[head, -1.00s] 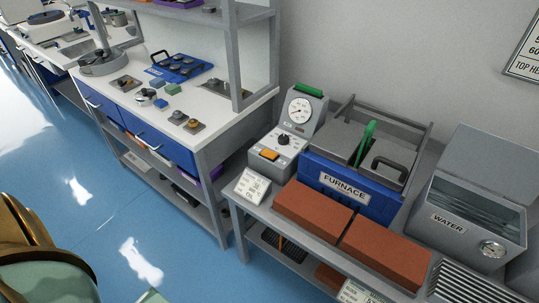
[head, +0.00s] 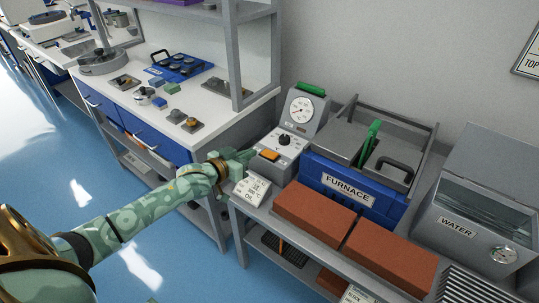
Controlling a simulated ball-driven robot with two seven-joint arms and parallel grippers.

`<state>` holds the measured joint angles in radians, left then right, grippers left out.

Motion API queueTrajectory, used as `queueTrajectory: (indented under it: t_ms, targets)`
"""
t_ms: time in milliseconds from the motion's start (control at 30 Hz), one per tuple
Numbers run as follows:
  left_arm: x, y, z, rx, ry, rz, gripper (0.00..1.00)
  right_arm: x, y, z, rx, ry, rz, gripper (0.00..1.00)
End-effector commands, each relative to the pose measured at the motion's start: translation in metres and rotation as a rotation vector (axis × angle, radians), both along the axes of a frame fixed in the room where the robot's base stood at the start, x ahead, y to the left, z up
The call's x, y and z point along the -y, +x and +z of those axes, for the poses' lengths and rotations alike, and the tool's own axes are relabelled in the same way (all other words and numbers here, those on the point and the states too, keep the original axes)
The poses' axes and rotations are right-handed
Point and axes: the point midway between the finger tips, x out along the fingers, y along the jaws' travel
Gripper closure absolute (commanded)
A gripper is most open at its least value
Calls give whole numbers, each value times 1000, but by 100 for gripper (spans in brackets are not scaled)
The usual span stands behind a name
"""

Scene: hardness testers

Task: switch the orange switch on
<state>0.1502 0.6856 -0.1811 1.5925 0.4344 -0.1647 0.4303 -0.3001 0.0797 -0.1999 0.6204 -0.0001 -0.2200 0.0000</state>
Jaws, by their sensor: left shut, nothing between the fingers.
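The orange switch (head: 269,155) sits on the sloped front of a grey control box (head: 286,141) with a black knob and a round dial gauge. My left arm comes in from the left, and my left gripper (head: 247,155) is shut and empty. Its fingertips are just left of the orange switch; I cannot tell whether they touch the box. The switch face is in plain view, but its on or off position is too small to tell. My right gripper is not in view.
A blue furnace (head: 312,171) with a grey lid and green handle stands right of the box. Orange-brown bricks (head: 313,208) lie in front. A white card (head: 252,188) stands just below my gripper. A water tank (head: 470,208) is at right.

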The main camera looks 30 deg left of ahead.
Motion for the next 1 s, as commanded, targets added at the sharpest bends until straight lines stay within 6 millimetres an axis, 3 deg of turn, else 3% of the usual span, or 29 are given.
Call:
queueTrajectory:
  t_ms: [467, 667, 1000]
  targets:
    - [-2, 4, -5, -8, -26, 11, 100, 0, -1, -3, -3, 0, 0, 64]
    - [2, 33, -17, -9, -25, 11, 100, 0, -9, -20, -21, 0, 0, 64]
    - [9, 99, -39, -14, -24, 11, 100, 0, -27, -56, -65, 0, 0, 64]
